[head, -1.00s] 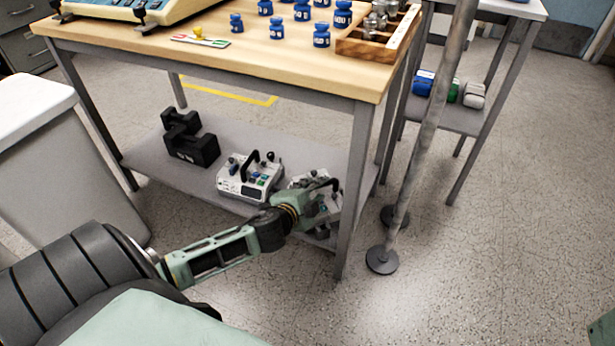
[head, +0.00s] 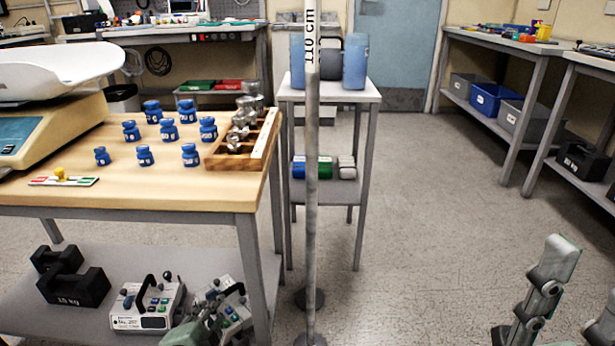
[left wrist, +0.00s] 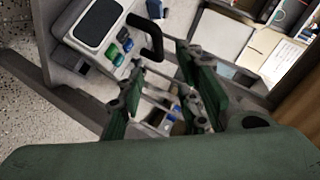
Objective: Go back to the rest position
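My left gripper (head: 195,327) shows at the bottom edge of the head view, in front of the lower shelf and overlapping the right-hand infusion pump (head: 236,312). Its arm is mostly cut off. In the left wrist view its two green fingers (left wrist: 160,95) are apart with nothing held between them. A white pump with a dark panel and black handle (left wrist: 95,22) lies beyond the fingers. Another white pump (head: 147,306) stands left of it on the shelf. My right gripper (head: 575,290) shows at the lower right, partly cut off, its fingers apart and empty.
The wooden table (head: 130,190) carries a scale (head: 50,120), several blue jars and a wooden weight block (head: 232,163). Black weights (head: 75,287) lie on the lower shelf (head: 35,310). A grey pole (head: 312,200) stands just right of the table. The floor (head: 420,250) to its right is clear.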

